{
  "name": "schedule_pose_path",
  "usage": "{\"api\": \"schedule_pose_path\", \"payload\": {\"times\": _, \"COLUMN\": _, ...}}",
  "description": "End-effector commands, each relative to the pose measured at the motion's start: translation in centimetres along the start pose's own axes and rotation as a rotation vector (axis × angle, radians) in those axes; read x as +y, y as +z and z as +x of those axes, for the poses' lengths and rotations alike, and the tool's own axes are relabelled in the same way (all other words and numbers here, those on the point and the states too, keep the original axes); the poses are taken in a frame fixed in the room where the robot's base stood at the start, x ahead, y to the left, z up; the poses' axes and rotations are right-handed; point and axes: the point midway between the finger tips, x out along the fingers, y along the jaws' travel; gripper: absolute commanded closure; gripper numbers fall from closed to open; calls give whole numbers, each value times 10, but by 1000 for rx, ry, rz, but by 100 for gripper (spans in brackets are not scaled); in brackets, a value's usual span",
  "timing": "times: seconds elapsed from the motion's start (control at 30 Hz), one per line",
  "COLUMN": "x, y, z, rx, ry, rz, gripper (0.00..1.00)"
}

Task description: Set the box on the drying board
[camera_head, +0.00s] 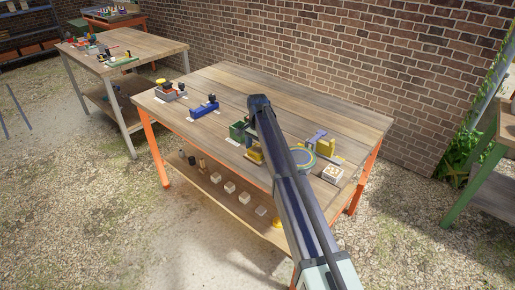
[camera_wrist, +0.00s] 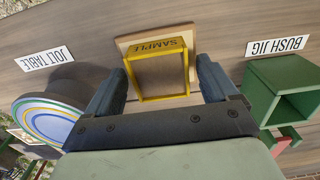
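A yellow box (camera_wrist: 158,46) marked SAMPLE, with an open-looking frame, shows in the wrist view between the fingers of my gripper (camera_wrist: 162,66). The fingers are spread, one on each side of the box, with narrow gaps; they do not look closed on it. A pale wooden board (camera_wrist: 124,41) shows under and beyond the box's far edge; whether this is the drying board I cannot tell. In the head view a yellow piece (camera_head: 255,153), probably this box, shows beside my arm, which hides my fingertips there.
A green open bush jig (camera_wrist: 282,90) stands right of my gripper, and the round jolt table (camera_wrist: 48,118) stands left, both close. On the workbench (camera_head: 230,88), a yellow object (camera_head: 326,147) and a pale block (camera_head: 332,173) stand to the right. The bench's back is clear.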

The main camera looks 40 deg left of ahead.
Motion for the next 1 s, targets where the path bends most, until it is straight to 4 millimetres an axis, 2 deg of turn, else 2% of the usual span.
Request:
{"api": "schedule_pose_path", "payload": {"times": 0.37, "x": 0, "y": 0, "z": -7, "rx": 0, "ry": 0, "rz": 0, "gripper": 11}}
{"api": "schedule_pose_path", "payload": {"times": 0.47, "x": 0, "y": 0, "z": -18, "rx": 0, "ry": -1, "rz": 0, "gripper": 11}}
{"api": "schedule_pose_path", "payload": {"times": 0.8, "x": -1, "y": 0, "z": -81, "rx": 1, "ry": -1, "rz": 0, "gripper": 11}}
{"api": "schedule_pose_path", "payload": {"times": 1.0, "x": 0, "y": 0, "z": -108, "rx": 0, "ry": 0, "rz": 0, "gripper": 11}}
